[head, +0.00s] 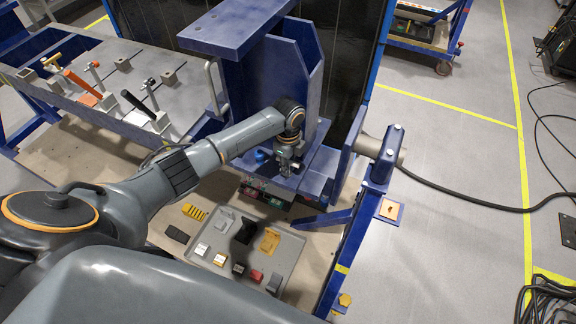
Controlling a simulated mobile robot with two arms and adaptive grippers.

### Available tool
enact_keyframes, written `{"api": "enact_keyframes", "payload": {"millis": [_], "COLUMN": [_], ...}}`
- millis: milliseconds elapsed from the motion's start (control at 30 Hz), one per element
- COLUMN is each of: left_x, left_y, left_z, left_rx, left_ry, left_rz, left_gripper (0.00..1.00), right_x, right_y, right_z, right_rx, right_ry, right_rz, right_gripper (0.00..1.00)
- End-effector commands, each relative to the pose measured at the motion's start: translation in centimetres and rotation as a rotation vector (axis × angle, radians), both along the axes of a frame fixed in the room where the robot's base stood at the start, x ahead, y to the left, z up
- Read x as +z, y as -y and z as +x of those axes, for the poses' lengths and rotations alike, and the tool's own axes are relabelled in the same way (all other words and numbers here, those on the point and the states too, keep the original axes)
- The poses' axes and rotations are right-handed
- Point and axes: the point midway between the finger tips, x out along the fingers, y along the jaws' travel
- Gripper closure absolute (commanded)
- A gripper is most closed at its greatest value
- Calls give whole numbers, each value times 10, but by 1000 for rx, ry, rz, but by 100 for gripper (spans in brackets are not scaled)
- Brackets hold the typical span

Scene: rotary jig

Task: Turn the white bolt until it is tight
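My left arm reaches in from the left, and my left gripper (287,172) is at the blue jig (238,92), low in front of its upright plates. The gripper is small and dark here, and I cannot tell whether its fingers are open or shut. I cannot make out the white bolt; it may be hidden behind the gripper or be too small to see. A small bright blue part (262,155) shows just left of the gripper. My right gripper is not in view.
A grey tray (283,262) with several small blocks and brackets lies below the jig. A bench (133,83) with toggle clamps stands at the left. A blue post (380,170) with a grey cylinder and a cable (460,200) stands to the right. Open floor lies beyond.

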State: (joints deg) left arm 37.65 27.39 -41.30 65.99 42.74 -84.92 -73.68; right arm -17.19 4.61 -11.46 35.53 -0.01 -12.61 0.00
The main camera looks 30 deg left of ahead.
Motion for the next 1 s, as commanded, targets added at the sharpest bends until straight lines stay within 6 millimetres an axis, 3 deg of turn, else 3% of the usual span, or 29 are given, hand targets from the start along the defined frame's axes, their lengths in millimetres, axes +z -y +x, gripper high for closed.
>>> {"api": "enact_keyframes", "payload": {"millis": [100, 467, 1000], "left_x": [0, 6, 105], "left_y": [0, 0, 0], "left_z": [0, 0, 1], "left_rx": [1, 3, 1], "left_ry": [1, 1, 2], "left_rz": [0, 0, 1], "left_gripper": [60, 60, 60], "right_x": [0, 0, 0], "right_y": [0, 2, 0], "right_z": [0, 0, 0], "right_rx": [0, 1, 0], "right_ry": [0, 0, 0], "right_rz": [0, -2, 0], "right_gripper": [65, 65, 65]}}
